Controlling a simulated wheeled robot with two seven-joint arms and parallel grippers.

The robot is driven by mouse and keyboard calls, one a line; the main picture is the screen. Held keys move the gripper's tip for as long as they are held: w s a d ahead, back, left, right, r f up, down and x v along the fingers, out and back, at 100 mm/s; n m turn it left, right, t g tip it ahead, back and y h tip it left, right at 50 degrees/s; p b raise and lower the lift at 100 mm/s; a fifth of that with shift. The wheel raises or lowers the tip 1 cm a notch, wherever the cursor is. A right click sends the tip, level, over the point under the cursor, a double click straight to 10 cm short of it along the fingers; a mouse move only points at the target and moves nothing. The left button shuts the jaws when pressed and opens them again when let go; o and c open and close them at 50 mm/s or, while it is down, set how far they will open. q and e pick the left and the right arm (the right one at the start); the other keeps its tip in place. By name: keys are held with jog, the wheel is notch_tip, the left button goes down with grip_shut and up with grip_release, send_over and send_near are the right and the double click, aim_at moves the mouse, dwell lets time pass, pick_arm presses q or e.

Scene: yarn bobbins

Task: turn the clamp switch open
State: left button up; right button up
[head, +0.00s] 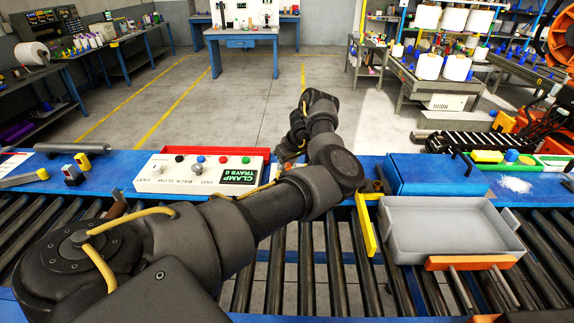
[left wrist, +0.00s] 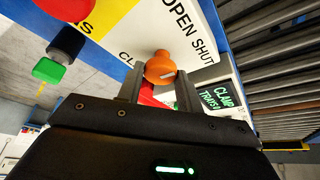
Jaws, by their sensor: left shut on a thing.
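In the left wrist view, the clamp switch is an orange knob (left wrist: 160,68) with a pale mark, on a white panel lettered OPEN and SHUT. My left gripper (left wrist: 158,84) has a finger on each side of it and is shut on it. I cannot tell which word the mark points to. In the head view, my left arm reaches over the white control box (head: 165,184) and hides the switch and most of the gripper. A dark display (head: 239,176) reads CLAMP TRAYS 0. My right gripper is not in view.
The box also carries several coloured buttons and knobs. A grey tray (head: 450,225) sits on the rollers at the right, with a yellow bar (head: 366,226) and an orange bar (head: 470,262) beside it. A blue case (head: 432,172) stands behind it.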

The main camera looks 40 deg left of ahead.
pick_arm(q)
jog(key=n, duration=0.2)
jog(key=n+g, duration=0.1)
jog(key=shift+w+n, duration=0.2)
jog(key=shift+n, duration=0.2)
jog(key=shift+n+g+b, duration=0.4)
jog(key=shift+n+g, duration=0.1)
jog(key=shift+n, duration=0.4)
jog(key=shift+w+n+g+h+b, duration=0.1)
jog(key=shift+n+g+h+b, duration=0.25)
jog(key=shift+n+b, duration=0.55)
jog(key=shift+a+n+g+h+b, duration=0.15)
jog(key=shift+n+g+b, duration=0.2)
jog(key=shift+n, duration=0.35)
jog(key=shift+d+n+g+h+b, duration=0.1)
jog(key=shift+n+b, duration=0.3)
jog(key=shift+n, duration=0.3)
jog(key=o, duration=1)
